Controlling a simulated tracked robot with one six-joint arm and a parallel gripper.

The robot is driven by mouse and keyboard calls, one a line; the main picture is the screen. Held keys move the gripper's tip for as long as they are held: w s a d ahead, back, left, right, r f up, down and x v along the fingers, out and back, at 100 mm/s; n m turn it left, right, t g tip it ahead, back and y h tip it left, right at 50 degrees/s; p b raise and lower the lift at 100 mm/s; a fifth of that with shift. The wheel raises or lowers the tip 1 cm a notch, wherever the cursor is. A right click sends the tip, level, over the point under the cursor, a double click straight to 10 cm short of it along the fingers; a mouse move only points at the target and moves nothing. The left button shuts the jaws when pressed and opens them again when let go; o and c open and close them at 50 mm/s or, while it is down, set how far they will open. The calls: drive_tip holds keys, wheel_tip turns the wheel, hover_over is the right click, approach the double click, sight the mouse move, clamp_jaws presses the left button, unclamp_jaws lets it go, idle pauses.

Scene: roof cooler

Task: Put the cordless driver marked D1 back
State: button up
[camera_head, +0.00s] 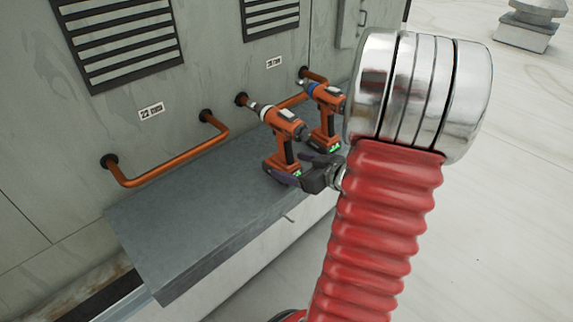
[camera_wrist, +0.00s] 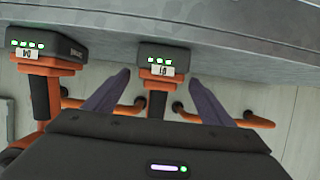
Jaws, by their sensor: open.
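The driver marked D1 (camera_head: 284,125) is orange and black with a pale collar. It stands upright at the shelf, its nose toward the wall. In the wrist view the picture is upside down; there D1 (camera_wrist: 159,53) shows its battery, small label and green lights. My gripper (camera_head: 301,168) is at its lower part. In the wrist view my gripper's (camera_wrist: 160,77) two purple fingers are spread, one on each side of D1's handle, with visible gaps. Contact with the battery cannot be told.
A second orange driver (camera_head: 327,117) with a blue collar stands close to the right of D1; it also shows in the wrist view (camera_wrist: 43,58). A grey shelf (camera_head: 175,220) is bare at left. Copper pipes (camera_head: 180,158) run along the louvred wall above it.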

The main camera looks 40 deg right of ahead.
drive_tip(key=v, duration=0.8)
idle(0.9)
